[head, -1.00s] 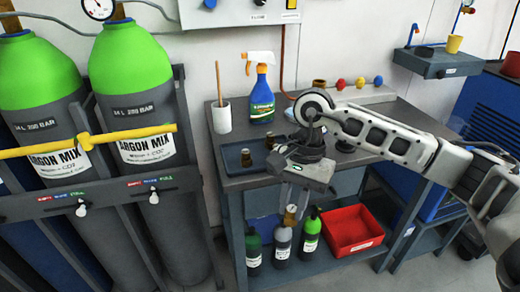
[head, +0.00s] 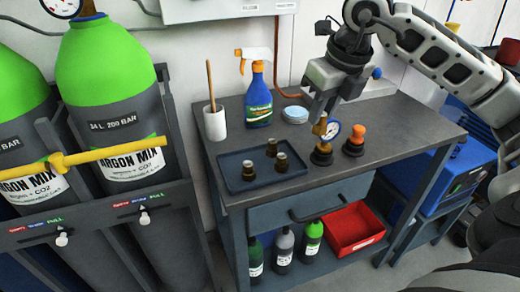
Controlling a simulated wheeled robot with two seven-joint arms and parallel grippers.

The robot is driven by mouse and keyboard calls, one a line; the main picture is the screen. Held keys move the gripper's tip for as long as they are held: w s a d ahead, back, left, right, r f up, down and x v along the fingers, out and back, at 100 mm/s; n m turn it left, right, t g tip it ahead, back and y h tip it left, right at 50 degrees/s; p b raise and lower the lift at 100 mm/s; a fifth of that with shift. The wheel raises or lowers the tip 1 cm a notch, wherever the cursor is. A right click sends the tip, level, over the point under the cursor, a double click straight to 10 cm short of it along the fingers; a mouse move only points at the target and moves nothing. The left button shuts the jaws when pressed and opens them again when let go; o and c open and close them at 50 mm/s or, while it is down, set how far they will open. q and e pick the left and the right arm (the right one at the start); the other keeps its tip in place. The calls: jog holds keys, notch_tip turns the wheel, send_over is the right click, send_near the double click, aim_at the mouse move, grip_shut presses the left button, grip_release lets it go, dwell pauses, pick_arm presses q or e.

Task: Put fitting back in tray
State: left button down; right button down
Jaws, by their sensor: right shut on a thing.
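My left gripper is not in view.
A second dark stand with an orange top (head: 354,144) is just right of the gripper. A spray bottle (head: 258,102), a white cup with a stick (head: 214,122) and a light-blue round tin (head: 295,114) stand behind. Gas cylinders (head: 115,110) are at left. The bench right side is clear.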

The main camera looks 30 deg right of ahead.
jog(key=w+a+f, duration=0.2)
jog(key=w, duration=0.1)
jog(key=w+a+f+p, duration=0.1)
jog(key=w+a+f, duration=0.1)
jog(key=a+f, duration=0.1)
jog(key=w+a+f+p, duration=0.1)
jog(key=w+a+f, duration=0.1)
jog(key=w+f, duration=0.1)
jog(key=shift+w+a+f, duration=0.15)
jog(key=shift+w+f, duration=0.1)
jog(key=shift+w, duration=0.1)
jog(key=shift+s+p+x, duration=0.2)
jog(key=shift+x, duration=0.65)
jog(key=shift+s+p+x, duration=0.15)
jog(key=shift+x, duration=0.65)
jog(key=shift+a+f, duration=0.1)
jog(key=shift+f, duration=0.05)
jog(key=shift+f, duration=0.15)
jog(key=c, duration=1.3)
grip_release()
